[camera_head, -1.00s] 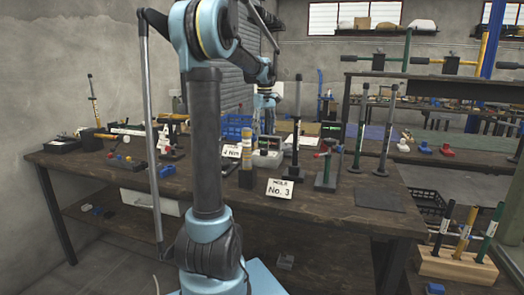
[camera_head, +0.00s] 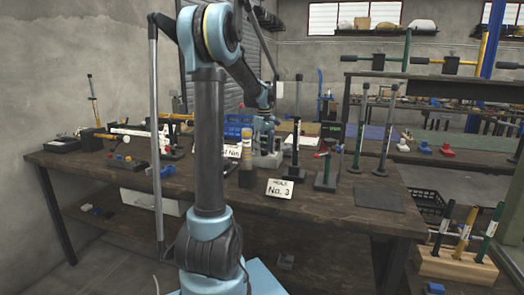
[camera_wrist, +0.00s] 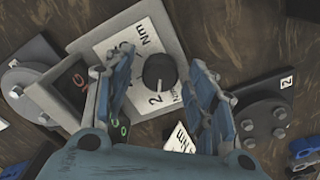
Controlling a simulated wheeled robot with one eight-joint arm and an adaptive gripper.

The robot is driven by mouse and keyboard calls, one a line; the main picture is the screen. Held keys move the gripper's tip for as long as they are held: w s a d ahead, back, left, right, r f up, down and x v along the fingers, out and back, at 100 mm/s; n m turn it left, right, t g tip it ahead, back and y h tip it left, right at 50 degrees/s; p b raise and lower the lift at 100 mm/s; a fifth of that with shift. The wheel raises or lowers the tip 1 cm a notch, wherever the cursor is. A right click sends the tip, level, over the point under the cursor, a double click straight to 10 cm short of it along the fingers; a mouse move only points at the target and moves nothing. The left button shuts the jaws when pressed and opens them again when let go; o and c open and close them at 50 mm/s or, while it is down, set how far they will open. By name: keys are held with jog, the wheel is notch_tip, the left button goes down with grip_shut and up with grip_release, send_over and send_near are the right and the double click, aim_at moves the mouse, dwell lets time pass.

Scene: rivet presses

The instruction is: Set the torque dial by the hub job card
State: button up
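The torque dial (camera_wrist: 159,71) is a round black knob with a pale pointer mark on a white plate (camera_wrist: 125,49) printed with "2" and "Nm". The plate is on a grey box, which shows in the head view (camera_head: 268,160) on the bench. My gripper (camera_wrist: 160,64) is open, its blue fingers either side of the knob in the picture; contact cannot be told. In the head view my gripper (camera_head: 264,140) is over the box. A white card (camera_wrist: 181,139) reading "WH" is partly hidden below the knob. Which card is the hub job card cannot be told.
A "HOLE No. 3" card (camera_head: 279,188) stands at the bench's front, beside a yellow-labelled post (camera_head: 246,160). Another card (camera_head: 230,155) ending in "Nm" is partly behind my arm. A black post (camera_head: 295,150) stands right of the box. A dark mat (camera_head: 379,199) lies at right.

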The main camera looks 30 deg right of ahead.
jog(key=c, duration=1)
jog(key=shift+a, duration=0.15)
jog(key=shift+c, duration=0.2)
jog(key=shift+m, duration=0.4)
jog(key=m, duration=0.4)
jog(key=shift+m, duration=0.3)
jog(key=m, duration=0.6)
jog(key=shift+w+d, duration=0.1)
jog(key=shift+d, duration=0.1)
